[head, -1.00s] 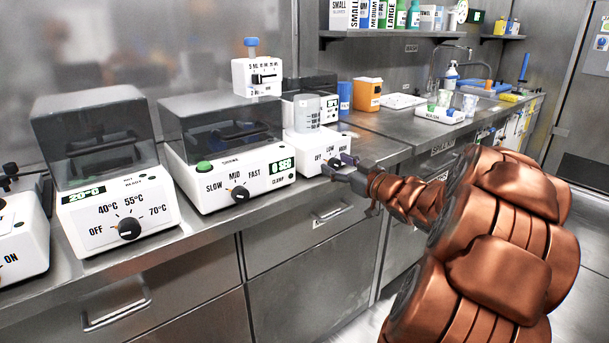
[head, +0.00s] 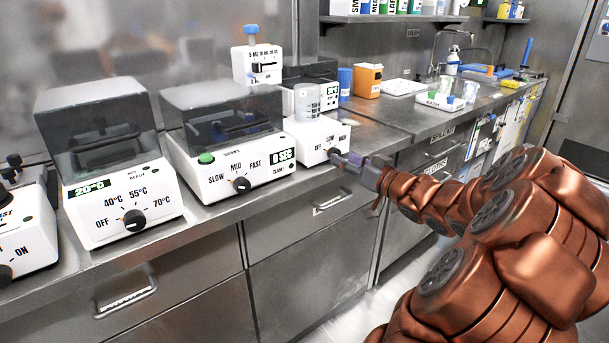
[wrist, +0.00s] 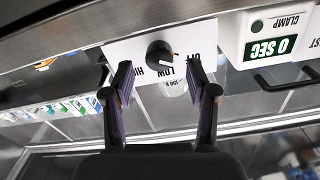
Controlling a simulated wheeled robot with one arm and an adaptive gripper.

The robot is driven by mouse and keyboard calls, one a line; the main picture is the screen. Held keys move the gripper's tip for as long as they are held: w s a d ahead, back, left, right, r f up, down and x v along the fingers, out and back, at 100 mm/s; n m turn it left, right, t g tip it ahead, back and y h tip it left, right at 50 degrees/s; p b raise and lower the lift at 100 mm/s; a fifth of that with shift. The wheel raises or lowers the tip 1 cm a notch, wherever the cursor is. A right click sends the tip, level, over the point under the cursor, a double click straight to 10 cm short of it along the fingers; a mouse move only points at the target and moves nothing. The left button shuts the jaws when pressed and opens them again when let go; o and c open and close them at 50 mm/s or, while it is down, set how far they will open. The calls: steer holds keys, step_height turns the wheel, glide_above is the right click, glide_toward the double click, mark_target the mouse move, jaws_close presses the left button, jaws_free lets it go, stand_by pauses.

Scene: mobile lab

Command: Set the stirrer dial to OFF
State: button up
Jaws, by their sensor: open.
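The stirrer (head: 310,140) is a small white box on the bench with a clear beaker (head: 307,102) on top. Its front carries OFF, LOW and HIGH labels and a black dial (wrist: 159,54). In the wrist view the labels are upside down. A pale mark shows on the dial's right side, but I cannot tell exactly which label it points at. My gripper (head: 338,157) is at the stirrer's front. In the wrist view my gripper (wrist: 164,80) is open, its two fingers apart with the dial centred between and just beyond their tips. The fingers do not touch the dial.
A shaker (head: 240,165) with a dark lid and "0 SEC" display stands left of the stirrer. A heater (head: 110,205) stands further left. The bench edge and drawers (head: 310,240) lie below.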

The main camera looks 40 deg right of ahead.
steer(key=p, duration=0.1)
steer(key=s+r+g+h+p, duration=0.1)
steer(key=p, duration=0.1)
steer(key=shift+s+r+p, duration=0.15)
steer(key=shift+r+p, duration=0.15)
steer(key=shift+w+a+r+g+h+p, duration=0.1)
steer(key=shift+w+r+g+h+p, duration=0.3)
steer(key=shift+w+g+h+p, duration=0.25)
steer(key=g+p, duration=0.1)
steer(key=w+a+r+g+h+p, duration=0.1)
steer(key=p, duration=0.1)
steer(key=a+r+g+p, duration=0.1)
steer(key=shift+w+a+r+m+h+p, duration=0.1)
steer(key=shift+w+r+m+h+p, duration=0.05)
steer(key=shift+w+m+h+p, duration=0.2)
steer(key=s+a+r+g+y+p, duration=0.1)
steer(key=s+a+g+p, duration=0.4)
steer(key=a, duration=0.6)
steer(key=s+a+r+g+p, duration=0.4)
steer(key=s+a+p, duration=0.4)
steer(key=s+a, duration=0.2)
steer(key=shift+a+r+n+g+y+p, duration=0.35)
steer(key=shift+a+n+g+y, duration=0.1)
steer(key=shift+a+g, duration=0.2)
